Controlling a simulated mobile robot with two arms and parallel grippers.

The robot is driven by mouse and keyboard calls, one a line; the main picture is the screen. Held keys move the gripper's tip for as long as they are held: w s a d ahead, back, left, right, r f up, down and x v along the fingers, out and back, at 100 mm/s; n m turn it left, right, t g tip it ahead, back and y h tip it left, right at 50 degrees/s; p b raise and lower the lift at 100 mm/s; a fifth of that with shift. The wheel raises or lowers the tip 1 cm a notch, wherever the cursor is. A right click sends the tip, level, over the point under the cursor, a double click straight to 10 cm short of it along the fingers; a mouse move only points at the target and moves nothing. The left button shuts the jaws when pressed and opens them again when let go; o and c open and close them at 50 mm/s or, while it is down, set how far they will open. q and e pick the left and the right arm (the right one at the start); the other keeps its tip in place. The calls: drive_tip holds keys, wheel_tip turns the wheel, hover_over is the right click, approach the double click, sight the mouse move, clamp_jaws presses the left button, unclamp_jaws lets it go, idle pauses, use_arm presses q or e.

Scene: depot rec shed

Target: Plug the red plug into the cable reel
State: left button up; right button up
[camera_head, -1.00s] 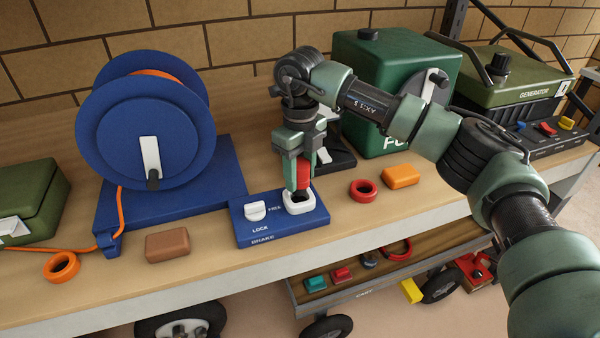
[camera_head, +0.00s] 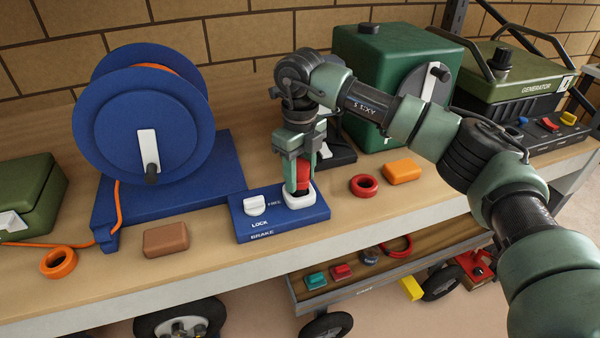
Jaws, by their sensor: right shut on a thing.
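The blue cable reel (camera_head: 125,120) with an orange cable stands on the bench at the left. Its blue brake base (camera_head: 270,230) bears a white lever (camera_head: 255,206) and a white-rimmed socket (camera_head: 300,201). My right gripper (camera_head: 298,190) points straight down over the socket and is shut on the red plug (camera_head: 303,176). The plug is upright, and its lower end is at the socket opening. The gripper fingers hide part of the plug, so I cannot tell how deep it sits. My left gripper is not in view.
A brown block (camera_head: 166,240) and an orange ring (camera_head: 58,263) lie near the bench's front edge. A red ring (camera_head: 364,186) and an orange block (camera_head: 402,171) lie right of the socket.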

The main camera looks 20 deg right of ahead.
drive_tip(key=shift+f+b, duration=0.35)
drive_tip(key=shift+f, duration=0.2)
drive_tip(key=shift+r, duration=0.1)
drive_tip(key=o, duration=1.4)
drive_tip(key=shift+o, duration=0.2)
